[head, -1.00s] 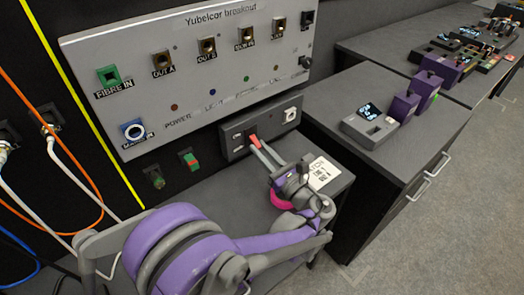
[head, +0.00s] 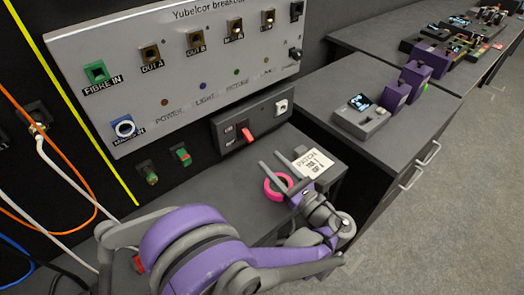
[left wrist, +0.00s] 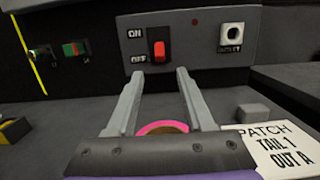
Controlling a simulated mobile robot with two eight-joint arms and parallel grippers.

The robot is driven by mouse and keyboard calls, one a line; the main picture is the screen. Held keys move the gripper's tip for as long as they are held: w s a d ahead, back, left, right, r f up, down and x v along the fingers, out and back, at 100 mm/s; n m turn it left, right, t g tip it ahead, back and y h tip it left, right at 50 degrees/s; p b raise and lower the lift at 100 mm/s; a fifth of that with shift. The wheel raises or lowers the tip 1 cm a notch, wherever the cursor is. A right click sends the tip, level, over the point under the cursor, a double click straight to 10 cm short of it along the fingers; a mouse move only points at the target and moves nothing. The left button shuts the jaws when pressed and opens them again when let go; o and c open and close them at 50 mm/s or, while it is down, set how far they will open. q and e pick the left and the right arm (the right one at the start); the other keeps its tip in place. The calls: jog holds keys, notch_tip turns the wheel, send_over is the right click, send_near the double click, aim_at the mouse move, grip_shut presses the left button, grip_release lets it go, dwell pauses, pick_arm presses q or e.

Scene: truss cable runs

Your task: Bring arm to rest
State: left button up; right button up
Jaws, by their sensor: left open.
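My left gripper (head: 270,158) is open and empty above the small desk, its fingers pointing at the switch box (head: 222,140). The box's red switch (head: 247,135) is just beyond the fingertips and apart from them. In the left wrist view both fingers (left wrist: 159,74) are spread, with the red switch (left wrist: 159,50) beyond the gap between them, beside ON and OFF labels. I cannot tell its setting for sure. A pink ring (head: 268,190) lies on the desk beneath the gripper. My right gripper is not in view.
The breakout panel (head: 140,75) stands behind the desk. A white patch label (head: 322,161) lies close to the gripper's right. A cabinet (head: 318,98) at right carries a grey device (head: 362,117) and purple blocks. Orange and white cables (head: 62,165) hang at left. Open floor lies at right.

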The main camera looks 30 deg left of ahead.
pick_arm(q)
jog(key=shift+v, duration=1.25)
